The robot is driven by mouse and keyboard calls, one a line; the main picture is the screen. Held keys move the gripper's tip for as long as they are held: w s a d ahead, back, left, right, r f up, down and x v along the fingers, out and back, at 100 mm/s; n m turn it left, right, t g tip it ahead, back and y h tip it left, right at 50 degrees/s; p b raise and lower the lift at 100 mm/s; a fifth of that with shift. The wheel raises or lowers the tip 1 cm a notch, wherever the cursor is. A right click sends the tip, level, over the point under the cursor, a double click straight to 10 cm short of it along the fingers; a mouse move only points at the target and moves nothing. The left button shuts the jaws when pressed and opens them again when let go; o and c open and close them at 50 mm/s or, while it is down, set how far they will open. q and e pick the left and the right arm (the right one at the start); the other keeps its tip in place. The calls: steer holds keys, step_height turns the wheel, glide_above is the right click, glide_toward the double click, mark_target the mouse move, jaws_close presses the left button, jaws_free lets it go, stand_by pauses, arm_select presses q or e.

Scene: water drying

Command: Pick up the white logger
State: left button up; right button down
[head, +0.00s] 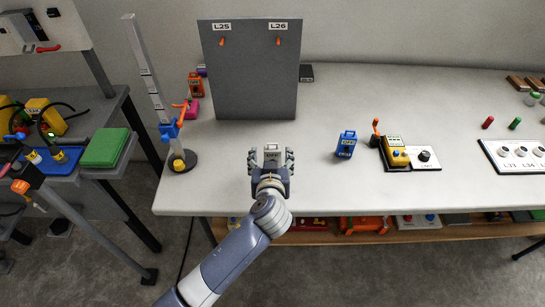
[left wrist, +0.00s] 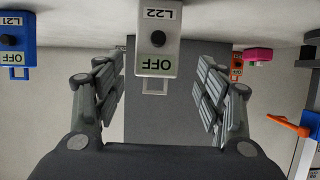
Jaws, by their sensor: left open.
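The white logger (head: 272,152) stands on the white table in front of the grey panel. In the left wrist view the white logger (left wrist: 157,40) shows a black knob, a green OFF label and the tag L22. My left gripper (head: 271,164) is open at the logger's near side, one finger to each side. In the left wrist view the open fingers of my left gripper (left wrist: 161,82) flank the logger, with gaps visible on both sides. The logger's lower part is hidden by the gripper in the head view. My right gripper is not in view.
A grey panel (head: 250,80) tagged L25 and L26 stands behind. A blue logger (head: 346,145) and a yellow device (head: 396,152) are to the right. A stand with a round base (head: 181,163) is to the left. The table between the white and blue loggers is clear.

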mark_target(273, 152)
arm_select(q)
steer(key=shift+d+p+x, duration=0.2)
steer(key=shift+p+x, duration=0.1)
steer(key=shift+x, duration=2)
steer(key=shift+r, duration=0.1)
steer(key=c, duration=1.2)
